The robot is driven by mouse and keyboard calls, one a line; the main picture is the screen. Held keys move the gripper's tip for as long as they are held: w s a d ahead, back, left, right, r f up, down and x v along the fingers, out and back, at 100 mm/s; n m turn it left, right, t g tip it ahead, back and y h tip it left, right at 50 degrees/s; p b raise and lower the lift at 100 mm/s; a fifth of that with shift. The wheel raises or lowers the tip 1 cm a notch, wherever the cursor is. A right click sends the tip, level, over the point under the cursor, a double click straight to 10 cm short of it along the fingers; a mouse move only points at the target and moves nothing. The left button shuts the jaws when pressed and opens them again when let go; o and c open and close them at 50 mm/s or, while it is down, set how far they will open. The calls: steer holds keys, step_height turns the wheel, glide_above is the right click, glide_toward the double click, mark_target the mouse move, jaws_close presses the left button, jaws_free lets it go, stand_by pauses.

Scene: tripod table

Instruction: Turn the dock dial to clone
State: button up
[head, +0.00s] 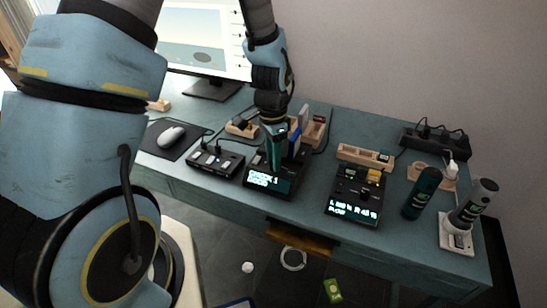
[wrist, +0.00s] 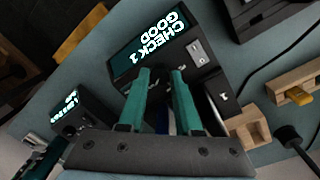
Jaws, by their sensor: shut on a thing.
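The dock (head: 291,183) is a black box near the table's front edge with a lit screen on its front. In the wrist view the dock (wrist: 204,54) shows tilted text reading CHECK, a digit and GOOD. My gripper (head: 275,166) points down onto the top of the dock, just behind the screen. In the wrist view its teal fingers (wrist: 161,74) are a small gap apart and shut on what looks like the dock's dial, which they hide. The dial's setting cannot be read. A blue drive (head: 295,139) stands upright close behind the fingers.
A black box with switches (head: 215,161) is left of the dock, and another device with a lit screen (head: 355,194) is right. Wooden holders (head: 314,133) stand behind. Dark bottles (head: 422,193) and a power strip (head: 435,142) are at the right. A monitor and mouse (head: 171,136) are at the left.

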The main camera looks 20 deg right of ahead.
jaws_close()
steer(key=shift+n, duration=0.3)
steer(key=n, duration=1.1)
steer(key=shift+h, duration=0.3)
stand_by(0.3)
steer(key=o, duration=0.6)
jaws_free()
steer(key=shift+o, duration=0.2)
